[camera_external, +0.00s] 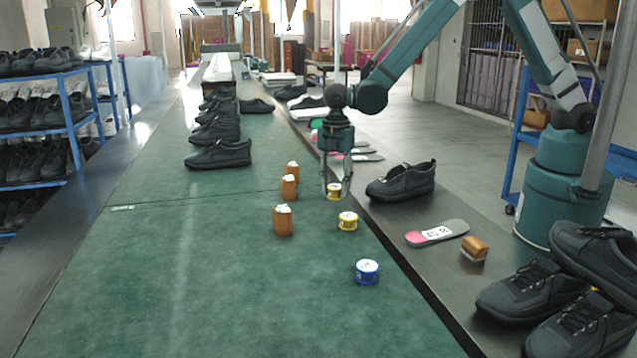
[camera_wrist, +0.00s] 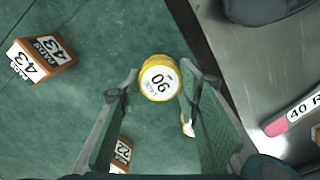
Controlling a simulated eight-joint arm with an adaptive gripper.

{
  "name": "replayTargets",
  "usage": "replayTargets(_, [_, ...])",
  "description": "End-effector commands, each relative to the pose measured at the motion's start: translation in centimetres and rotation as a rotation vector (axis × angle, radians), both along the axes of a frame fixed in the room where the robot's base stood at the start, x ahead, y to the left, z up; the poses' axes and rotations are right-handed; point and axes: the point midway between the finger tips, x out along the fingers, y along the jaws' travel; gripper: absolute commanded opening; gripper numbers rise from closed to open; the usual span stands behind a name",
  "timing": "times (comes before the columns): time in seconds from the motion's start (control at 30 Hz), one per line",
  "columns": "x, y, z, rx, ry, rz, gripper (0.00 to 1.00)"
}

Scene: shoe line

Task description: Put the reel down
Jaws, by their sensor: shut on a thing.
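A yellow reel (camera_external: 334,191) with a white top is between the fingertips of my gripper (camera_external: 336,192), which is shut on it. In the wrist view this reel (camera_wrist: 160,80) shows its printed white top between the two fingers (camera_wrist: 163,88). It is over the green belt, near the belt's right edge. I cannot tell whether its underside touches the belt. Another yellow reel (camera_external: 348,222) stands nearer the camera, and a blue reel (camera_external: 367,272) stands nearer still. A small yellow and white part (camera_wrist: 188,128) shows beside the right finger, mostly hidden.
Several brown blocks (camera_external: 283,221) stand on the green belt (camera_external: 180,270) to the left. Dark shoes (camera_external: 219,155) stand farther up it. On the dark right-hand ledge are a shoe (camera_external: 401,182), an insole (camera_external: 437,233) and a brown brush-like block (camera_external: 474,249). The belt's near left is clear.

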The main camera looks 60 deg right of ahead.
Motion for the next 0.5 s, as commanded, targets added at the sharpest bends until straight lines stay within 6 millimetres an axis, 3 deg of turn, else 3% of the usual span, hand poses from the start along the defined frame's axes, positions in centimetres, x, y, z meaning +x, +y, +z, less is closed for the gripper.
replayTargets(0.23, [0.0, 0.0, -0.6, 0.000, 0.000, 0.000, 0.22])
replayTargets(0.5, [0.0, 0.0, -3.2, 0.000, 0.000, 0.000, 0.22])
